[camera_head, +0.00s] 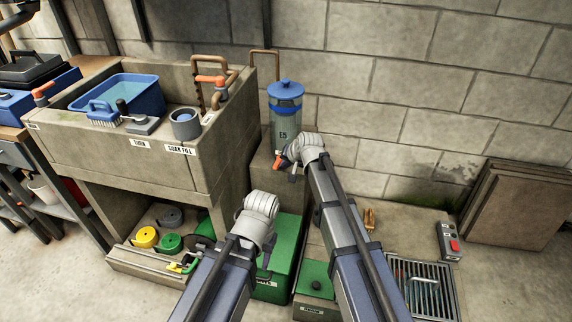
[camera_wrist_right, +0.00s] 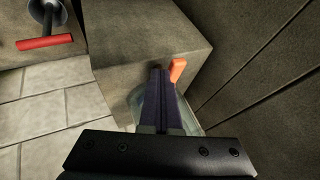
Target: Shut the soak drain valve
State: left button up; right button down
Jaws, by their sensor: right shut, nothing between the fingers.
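An orange lever (camera_head: 278,163) shows low on the front of the blue-lidded canister marked E5 (camera_head: 285,118); no drain label is readable on it. My right gripper (camera_head: 292,172) is beside this lever. In the right wrist view its fingers (camera_wrist_right: 161,74) are shut and empty, with an orange lever (camera_wrist_right: 178,70) just right of the tips; I cannot tell whether they touch. Another orange valve handle (camera_head: 211,80) sits on the concrete basin above the SOAK FILL label (camera_head: 180,149). My left gripper (camera_head: 265,256) points down before the green box; its opening is unclear.
The concrete basin (camera_head: 150,168) holds a blue tub (camera_head: 135,91), with a brush and grey cup on its ledge. Coiled tapes lie on the lower shelf.

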aim_at(275, 165)
jog(key=shift+a+m+t+h, duration=0.3)
jog(key=shift+a+m+h, duration=0.2)
jog(key=shift+a+m, duration=0.5)
jog(key=shift+a+m+h, duration=0.3)
jog(key=shift+a, duration=0.25)
jog(key=a+m+h, duration=0.1)
jog(key=w+a+m+h, duration=0.1)
jog(key=m, duration=0.1)
jog(key=shift+w+a+m, duration=0.3)
jog(key=shift+d, duration=0.1)
